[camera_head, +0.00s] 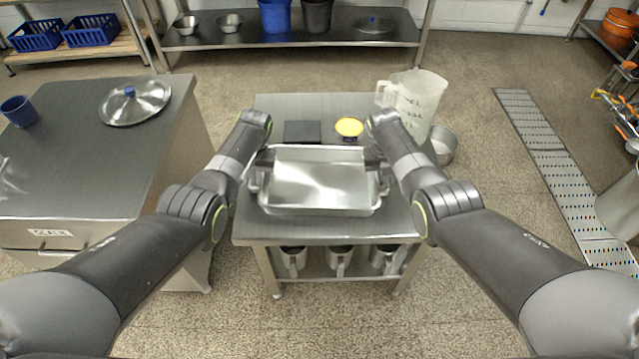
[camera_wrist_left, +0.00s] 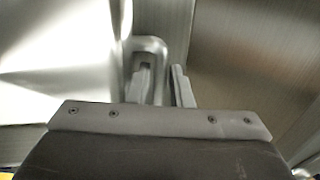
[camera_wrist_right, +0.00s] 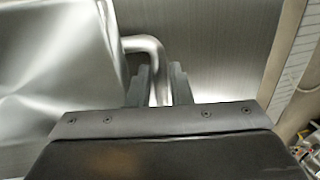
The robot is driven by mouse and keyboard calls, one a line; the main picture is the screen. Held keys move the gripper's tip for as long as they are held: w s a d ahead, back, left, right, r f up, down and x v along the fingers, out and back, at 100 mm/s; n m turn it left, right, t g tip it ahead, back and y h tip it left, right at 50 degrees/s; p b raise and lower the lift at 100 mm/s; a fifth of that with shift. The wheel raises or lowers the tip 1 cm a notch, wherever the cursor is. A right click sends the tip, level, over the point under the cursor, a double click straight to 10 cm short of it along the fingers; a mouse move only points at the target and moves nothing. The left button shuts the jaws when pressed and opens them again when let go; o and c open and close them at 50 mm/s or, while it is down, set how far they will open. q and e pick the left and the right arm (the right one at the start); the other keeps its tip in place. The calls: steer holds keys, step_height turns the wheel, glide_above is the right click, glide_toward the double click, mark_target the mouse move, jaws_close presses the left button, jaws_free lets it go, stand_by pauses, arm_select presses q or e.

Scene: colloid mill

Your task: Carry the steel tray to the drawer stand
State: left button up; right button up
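The steel tray (camera_head: 318,188) is a shallow, empty pan on the front of the middle steel table (camera_head: 330,229). My left gripper (camera_head: 264,158) is at its left handle; the left wrist view shows the fingers (camera_wrist_left: 163,85) on either side of the handle bar, with a narrow gap at one finger. My right gripper (camera_head: 374,157) is at the right handle; its fingers (camera_wrist_right: 160,85) sit close against both sides of the bar. The drawer stand (camera_head: 75,150) is at the left, with a labelled drawer front and a handle.
On the stand are a round lid (camera_head: 135,108) at the back and a blue cup (camera_head: 19,111) at the left; its middle is clear. Behind the tray are a black plate (camera_head: 302,131), a yellow-topped item (camera_head: 349,127) and a measuring jug (camera_head: 415,98). A floor gap separates table and stand.

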arm_select(q)
steer(key=shift+a+f, duration=0.1)
steer(key=shift+f, duration=0.35)
arm_select(e)
steer(key=shift+d+f, duration=0.1)
steer(key=shift+f, duration=0.3)
arm_select(q)
jaws_close()
arm_select(e)
jaws_close()
arm_select(q)
steer(key=shift+r, duration=0.1)
stand_by(0.6)
